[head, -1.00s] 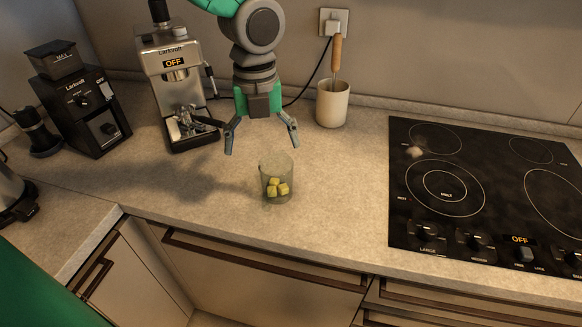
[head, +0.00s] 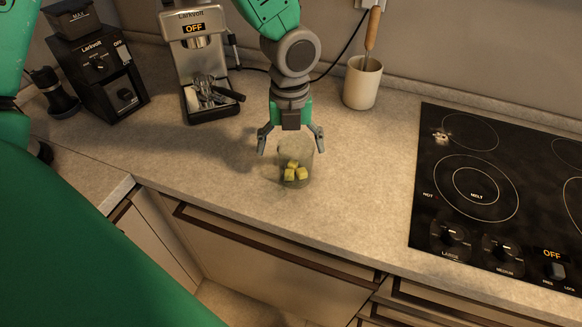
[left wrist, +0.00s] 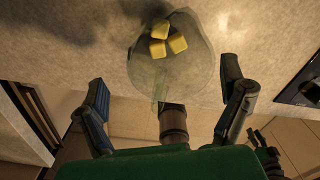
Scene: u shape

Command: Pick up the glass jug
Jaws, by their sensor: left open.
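The glass jug (head: 297,158) is a clear vessel standing on the counter, with several yellow cubes in its bottom. It also shows in the left wrist view (left wrist: 165,72), with the cubes at its far end. My left gripper (head: 291,139) is open, pointing down, with its fingers spread at either side of the jug's upper part in the head view. In the left wrist view the open fingers (left wrist: 164,80) flank the near part of the jug, with a gap on both sides. The right gripper is not in view.
An espresso machine (head: 195,40) and a black grinder (head: 98,68) stand at the back left. A cream pot (head: 361,84) with a wooden-handled utensil stands behind right. A black cooktop (head: 480,180) lies right. The counter around the jug is clear.

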